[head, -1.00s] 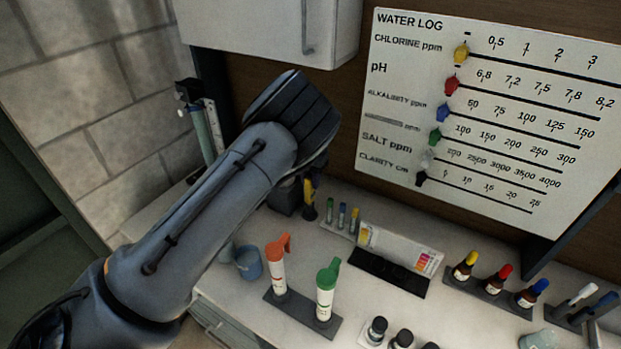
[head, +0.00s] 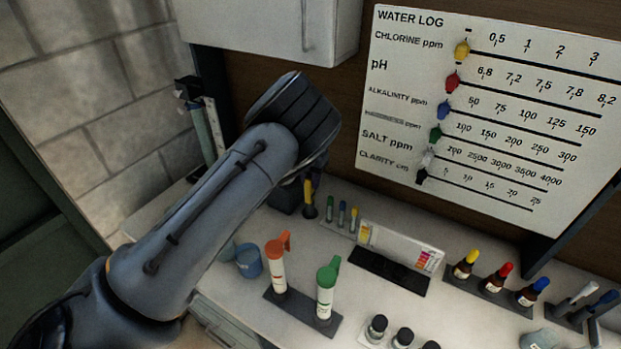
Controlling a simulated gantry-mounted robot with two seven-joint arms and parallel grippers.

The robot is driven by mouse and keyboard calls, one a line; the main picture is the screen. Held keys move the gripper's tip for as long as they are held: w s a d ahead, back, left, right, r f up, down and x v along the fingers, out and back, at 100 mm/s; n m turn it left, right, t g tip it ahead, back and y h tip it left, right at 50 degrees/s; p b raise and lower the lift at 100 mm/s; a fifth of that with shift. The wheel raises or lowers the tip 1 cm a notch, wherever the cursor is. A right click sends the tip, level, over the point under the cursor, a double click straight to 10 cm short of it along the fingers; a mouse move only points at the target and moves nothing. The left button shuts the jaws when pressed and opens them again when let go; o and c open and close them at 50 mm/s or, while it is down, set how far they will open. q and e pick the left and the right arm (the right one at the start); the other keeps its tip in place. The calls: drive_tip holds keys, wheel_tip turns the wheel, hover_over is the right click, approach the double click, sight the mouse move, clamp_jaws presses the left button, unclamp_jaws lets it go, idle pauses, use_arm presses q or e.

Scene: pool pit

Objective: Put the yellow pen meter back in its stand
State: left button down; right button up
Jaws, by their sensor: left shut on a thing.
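The yellow pen meter (head: 309,187) shows as a small upright yellow shape with a dark lower end, at the back of the white counter, just right of my left wrist. My left gripper (head: 304,181) is shut on it; my arm hides most of the fingers. A dark block (head: 283,202), which looks like the pen's stand, sits on the counter just left of the pen's lower end and is partly hidden by my arm. I cannot tell whether the pen's tip is in the stand or beside it. My right gripper is not in view.
Several small tubes (head: 342,214) stand right of the pen. An orange-topped bottle (head: 277,270) and a green-topped bottle (head: 325,296) stand in front, near a blue cup (head: 249,261). Dropper bottles (head: 497,279) stand at the right. The water log board (head: 480,190) hangs behind.

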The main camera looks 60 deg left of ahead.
use_arm(q)
drive_tip(key=shift+f, duration=0.2)
drive_tip(key=c, duration=0.8)
unclamp_jaws()
drive_tip(key=shift+r, duration=0.1)
wheel_tip(320, 180, up, 2)
drive_tip(key=shift+r+p, duration=0.15)
drive_tip(key=shift+p, duration=0.9)
drive_tip(key=shift+r+p, duration=1.95)
drive_tip(key=shift+r, duration=0.35)
